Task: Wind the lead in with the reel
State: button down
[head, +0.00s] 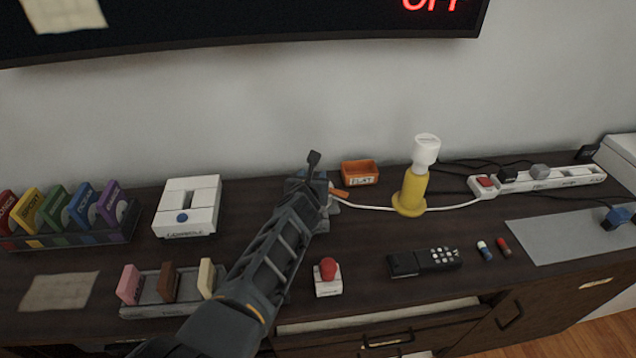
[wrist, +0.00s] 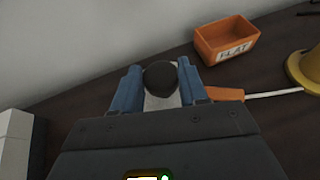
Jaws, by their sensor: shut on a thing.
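A white lead (head: 453,207) runs along the dark cabinet top from the power strip, past the foot of a yellow post with a white head (head: 412,190), to the thing at my gripper. My gripper (head: 318,185) is low over the cabinet top, left of the post. In the wrist view, its blue fingers (wrist: 160,88) are shut on a dark round knob (wrist: 160,77) above a pale part. This seems to be the reel, mostly hidden by my gripper. An orange piece (wrist: 226,95) sticks out right of the fingers, where the lead (wrist: 275,94) ends.
An orange "FLAT" tray (head: 360,173) stands close behind my gripper. A white box (head: 188,205) and a rack of coloured cases (head: 70,215) are left. A red-button block (head: 328,278), a remote (head: 425,261) and a power strip (head: 550,180) are right.

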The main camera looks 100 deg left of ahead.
jog(key=shift+s+m+t, duration=0.15)
jog(key=shift+m+t, duration=0.75)
jog(key=shift+t, duration=0.1)
jog(key=shift+s+f+m+t+h, duration=0.1)
jog(key=shift+m+t+h, duration=0.2)
jog(key=shift+m+t, duration=0.4)
jog(key=shift+s+f+m+t+b, duration=0.1)
jog(key=shift+m+t+b, duration=0.3)
jog(key=shift+t+b, duration=0.25)
jog(key=m+t+b, duration=0.1)
jog(key=t+b, duration=0.1)
jog(key=b, duration=0.1)
jog(key=shift+s+a+f+m+h, duration=0.1)
jog(key=shift+m+h, duration=0.3)
jog(key=m+t+h+b, duration=0.1)
jog(key=m+t+b, duration=0.1)
jog(key=b, duration=0.2)
jog(key=shift+a+b, duration=0.1)
jog(key=shift+b, duration=0.3)
jog(key=shift+m+t+h+b, duration=0.25)
jog(key=shift+m+h+b, duration=0.05)
jog(key=shift+h+b, duration=0.15)
jog(key=m+t+h+b, duration=0.1)
jog(key=b, duration=0.5)
jog(key=shift+s+m, duration=0.1)
jog(key=shift+m, duration=0.2)
